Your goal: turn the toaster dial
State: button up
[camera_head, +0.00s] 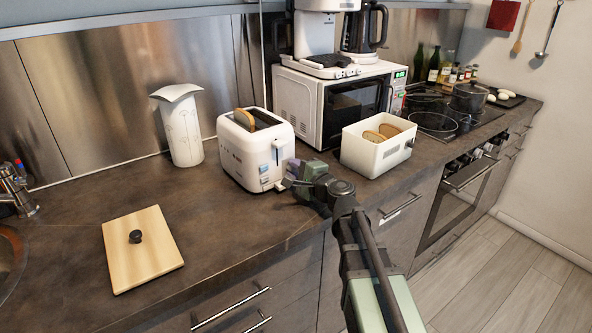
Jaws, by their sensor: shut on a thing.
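The white toaster (243,157) stands on the dark counter with a slice of bread (244,118) showing in its slot. Its end face, with a lever and small controls (264,168), faces right toward my arm. My gripper (284,184) is at the lower part of that end face, touching it or very close. The dial itself is hidden behind the gripper, which is shut on it at the toaster's lower corner. The fingertips are small and partly covered by my wrist.
A white bin with bread (365,158) stands right of my gripper, before the microwave (310,108). The counter in front of the toaster is clear.

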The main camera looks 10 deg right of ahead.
dwell(0.3)
jog(key=o, duration=0.9)
